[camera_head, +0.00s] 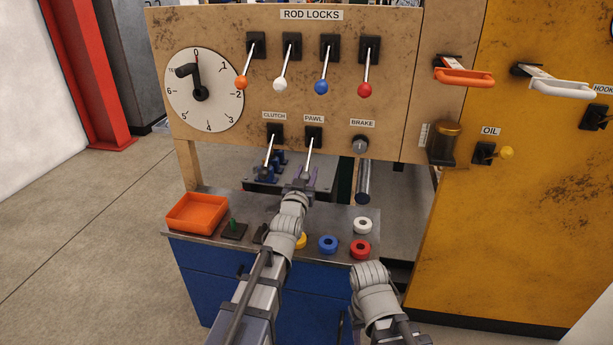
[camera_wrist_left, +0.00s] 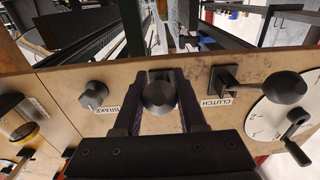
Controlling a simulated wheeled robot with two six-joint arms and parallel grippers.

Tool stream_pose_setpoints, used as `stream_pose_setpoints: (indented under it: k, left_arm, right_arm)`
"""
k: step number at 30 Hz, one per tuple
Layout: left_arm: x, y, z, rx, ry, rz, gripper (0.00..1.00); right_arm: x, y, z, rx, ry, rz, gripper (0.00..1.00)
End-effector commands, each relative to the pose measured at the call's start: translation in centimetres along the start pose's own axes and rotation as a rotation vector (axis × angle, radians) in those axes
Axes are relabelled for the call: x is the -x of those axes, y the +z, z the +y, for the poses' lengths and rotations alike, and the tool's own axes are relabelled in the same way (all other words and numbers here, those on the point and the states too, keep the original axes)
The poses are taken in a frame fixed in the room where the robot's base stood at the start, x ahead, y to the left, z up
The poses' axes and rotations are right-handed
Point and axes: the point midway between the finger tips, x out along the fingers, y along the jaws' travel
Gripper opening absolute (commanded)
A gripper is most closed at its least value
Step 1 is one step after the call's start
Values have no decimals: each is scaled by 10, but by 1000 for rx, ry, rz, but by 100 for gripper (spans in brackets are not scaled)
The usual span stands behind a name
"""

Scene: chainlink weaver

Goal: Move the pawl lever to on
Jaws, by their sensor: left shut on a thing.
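The pawl lever (camera_head: 309,154) comes out of a black mount under the PAWL label, between the clutch lever (camera_head: 269,151) and the brake knob (camera_head: 360,146). Its rod slants down and outward from the panel. My left gripper (camera_head: 302,186) is at its lower end. In the left wrist view the pawl lever's round black knob (camera_wrist_left: 159,94) sits between the two dark fingers of my left gripper (camera_wrist_left: 159,100), which is shut on it. The clutch lever's black knob (camera_wrist_left: 286,88) is to the right there, apart from the fingers. My right gripper is not seen; only part of my right arm shows.
Above are the rod lock levers with orange (camera_head: 241,83), white, blue and red knobs, and a dial (camera_head: 204,90). Below, a bench holds an orange tray (camera_head: 196,212) and several coloured rings, including a red one (camera_head: 360,249). A dark cylinder (camera_head: 363,181) hangs below the brake.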

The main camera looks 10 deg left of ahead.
Motion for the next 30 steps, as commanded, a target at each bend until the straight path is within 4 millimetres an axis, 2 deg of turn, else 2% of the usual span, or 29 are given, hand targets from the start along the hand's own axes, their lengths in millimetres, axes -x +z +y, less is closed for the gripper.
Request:
stream_pose_setpoints:
  k: [13,14,15,20,30]
  left_arm:
    - [-1,1,0,1,0,-1,0]
    - [-1,1,0,1,0,-1,44]
    - [-1,1,0,1,0,-1,48]
    - [-1,1,0,1,0,0,66]
    - [2,1,0,1,0,1,67]
  right_arm:
    - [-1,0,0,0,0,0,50]
    - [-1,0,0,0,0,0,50]
    - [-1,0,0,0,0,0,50]
    - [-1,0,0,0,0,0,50]
    - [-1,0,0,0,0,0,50]
